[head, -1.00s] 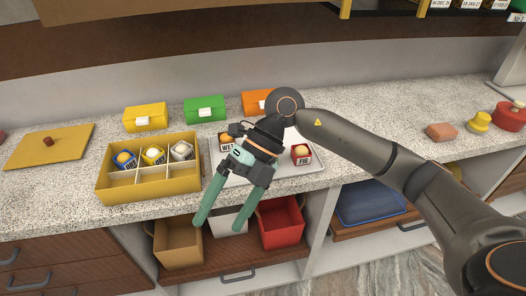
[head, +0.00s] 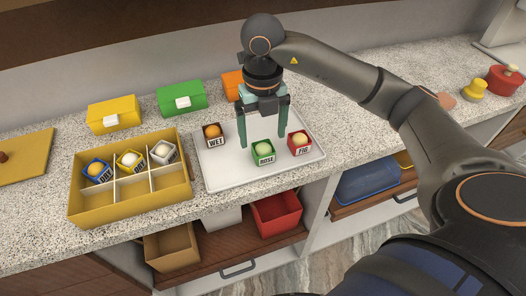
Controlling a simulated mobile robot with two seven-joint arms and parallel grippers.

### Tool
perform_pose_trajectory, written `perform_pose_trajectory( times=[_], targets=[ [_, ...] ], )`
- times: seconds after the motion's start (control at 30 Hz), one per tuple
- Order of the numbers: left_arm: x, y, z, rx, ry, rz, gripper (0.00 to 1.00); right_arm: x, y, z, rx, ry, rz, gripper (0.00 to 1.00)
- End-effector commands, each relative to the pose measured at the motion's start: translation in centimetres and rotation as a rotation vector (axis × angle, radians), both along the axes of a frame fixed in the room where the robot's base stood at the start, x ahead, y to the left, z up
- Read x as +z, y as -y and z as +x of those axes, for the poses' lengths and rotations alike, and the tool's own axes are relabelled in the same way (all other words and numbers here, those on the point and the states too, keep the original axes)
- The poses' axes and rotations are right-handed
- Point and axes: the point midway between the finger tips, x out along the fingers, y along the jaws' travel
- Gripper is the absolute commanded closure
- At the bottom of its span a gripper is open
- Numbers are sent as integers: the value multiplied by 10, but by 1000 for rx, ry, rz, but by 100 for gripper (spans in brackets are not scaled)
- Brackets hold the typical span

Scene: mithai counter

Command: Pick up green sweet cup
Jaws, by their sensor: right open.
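The green sweet cup (head: 263,153), labelled ROSE with a pale green sweet in it, stands on the white tray (head: 222,178). My right gripper (head: 263,142) is open and points down, with its two green fingers spread to either side and a little behind the green cup in the picture. Nothing is seen between the fingers being held; I cannot tell whether the fingertips touch the cup or tray. A red cup (head: 299,145) labelled FIG stands close to the right finger. A brown cup (head: 213,136) labelled WET stands at the tray's left. My left gripper is not in view.
A yellow divided box (head: 85,213) left of the tray holds blue, yellow and white cups in its back row; its front row is empty. Yellow (head: 114,115), green (head: 181,97) and orange (head: 232,84) boxes stand behind. Open bins sit below the counter.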

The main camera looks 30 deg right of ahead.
Motion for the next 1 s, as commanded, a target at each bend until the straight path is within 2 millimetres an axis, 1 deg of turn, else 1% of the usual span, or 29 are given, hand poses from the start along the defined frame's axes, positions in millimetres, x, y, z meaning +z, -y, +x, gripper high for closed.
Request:
perform_pose_trajectory(
  times=[0.17, 0.4, 0.5, 0.77, 1.0],
  targets=[
    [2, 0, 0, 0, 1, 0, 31, -11, 0, -1, 1, -1, -1, 7],
    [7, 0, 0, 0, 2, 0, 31, -47, 2, -3, 1, -3, 1, 7],
    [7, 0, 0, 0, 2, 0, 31, -56, 2, -2, 2, -1, 0, 7],
    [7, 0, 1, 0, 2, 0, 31, -58, 2, -2, 2, 0, 1, 7],
    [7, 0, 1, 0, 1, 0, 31, -58, 2, -2, 2, 1, 1, 34]
  ],
)
